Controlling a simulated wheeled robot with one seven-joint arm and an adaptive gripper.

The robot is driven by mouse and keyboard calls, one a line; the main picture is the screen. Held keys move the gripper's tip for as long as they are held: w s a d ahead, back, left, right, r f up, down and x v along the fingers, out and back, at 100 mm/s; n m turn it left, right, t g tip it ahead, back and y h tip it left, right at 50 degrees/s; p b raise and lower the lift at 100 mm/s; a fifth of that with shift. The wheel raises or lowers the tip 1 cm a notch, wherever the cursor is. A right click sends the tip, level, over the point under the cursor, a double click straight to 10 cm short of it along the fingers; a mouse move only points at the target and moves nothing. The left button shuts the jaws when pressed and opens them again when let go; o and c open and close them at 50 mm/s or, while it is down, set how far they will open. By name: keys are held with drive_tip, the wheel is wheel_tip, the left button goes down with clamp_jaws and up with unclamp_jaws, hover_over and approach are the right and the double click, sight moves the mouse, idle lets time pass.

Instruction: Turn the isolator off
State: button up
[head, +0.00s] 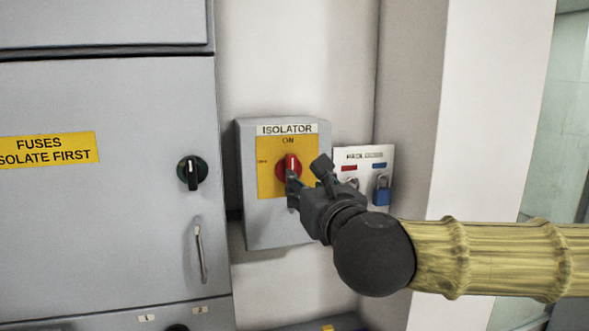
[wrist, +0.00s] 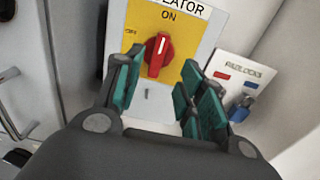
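The isolator is a grey box (head: 257,215) on the wall with a yellow plate labelled ISOLATOR. Its red rotary knob (head: 289,165) has a white mark pointing up toward ON. In the wrist view the red knob (wrist: 158,55) also stands near upright, under the word ON, with an OFF label to its left. My gripper (head: 308,172) is in front of the box, just below and right of the knob. Its teal-padded fingers (wrist: 158,92) are spread apart with nothing between them. The fingertips appear short of the knob; contact is not clear. In the head view the gripper covers the box's lower right.
A padlock board (head: 349,155) with a blue padlock (head: 382,190) hangs right of the isolator, close to my gripper. A grey cabinet (head: 120,225) with a black knob (head: 192,172) and a handle (head: 201,254) stands left. A white wall corner (head: 480,110) is at right.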

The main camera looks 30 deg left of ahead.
drive_tip(key=p+x, duration=0.3)
drive_tip(key=x, duration=0.5)
drive_tip(key=shift+a, duration=0.25)
drive_tip(key=shift+w, duration=0.1)
clamp_jaws()
